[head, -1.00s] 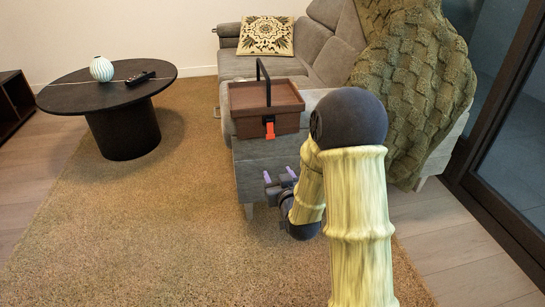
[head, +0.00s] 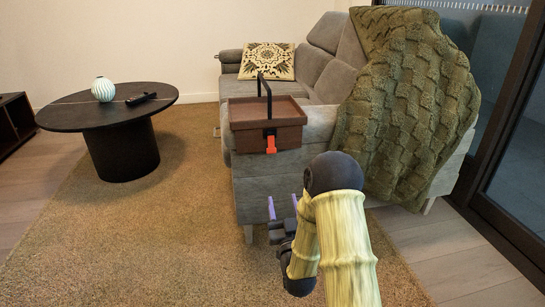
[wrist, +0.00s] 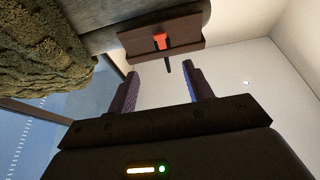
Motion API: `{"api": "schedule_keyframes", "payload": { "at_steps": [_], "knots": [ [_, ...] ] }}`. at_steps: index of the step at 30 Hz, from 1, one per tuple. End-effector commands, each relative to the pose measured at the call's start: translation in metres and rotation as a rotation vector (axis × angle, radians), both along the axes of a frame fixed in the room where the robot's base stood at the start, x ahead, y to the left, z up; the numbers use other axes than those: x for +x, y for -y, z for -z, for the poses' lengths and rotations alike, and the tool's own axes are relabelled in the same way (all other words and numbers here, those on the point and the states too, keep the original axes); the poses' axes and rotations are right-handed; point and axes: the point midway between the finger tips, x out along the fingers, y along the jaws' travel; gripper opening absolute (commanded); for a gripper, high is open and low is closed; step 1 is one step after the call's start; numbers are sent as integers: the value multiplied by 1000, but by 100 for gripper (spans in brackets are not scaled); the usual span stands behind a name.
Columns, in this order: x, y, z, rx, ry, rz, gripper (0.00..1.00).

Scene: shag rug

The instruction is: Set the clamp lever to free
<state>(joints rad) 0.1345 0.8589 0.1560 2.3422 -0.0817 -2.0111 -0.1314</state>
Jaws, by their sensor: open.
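A brown box (head: 250,130) with an upright black handle (head: 267,95) stands on the near arm of the grey sofa. An orange-red lever (head: 271,144), which I take for the clamp lever, hangs on a black mount on the box's front face. The lever (wrist: 161,41) and the box (wrist: 185,32) also show in the wrist view, near the top. My gripper (head: 283,208) is below and in front of the box, apart from it. In the wrist view its two fingers (wrist: 163,88) are spread with nothing between them.
The grey sofa (head: 316,72) carries a patterned cushion (head: 267,61) and a green knitted blanket (head: 408,105). A round black table (head: 115,110) with a striped vase (head: 103,89) and a dark remote (head: 141,98) stands left. The rug (head: 150,235) in front is clear.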

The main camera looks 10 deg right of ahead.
Motion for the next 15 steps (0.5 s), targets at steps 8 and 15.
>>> {"api": "schedule_keyframes", "payload": {
  "at_steps": [8,15],
  "knots": [
    [13,0,-10,0,-2,0,51],
    [25,-1,-15,-1,-1,-2,51]
  ]
}}
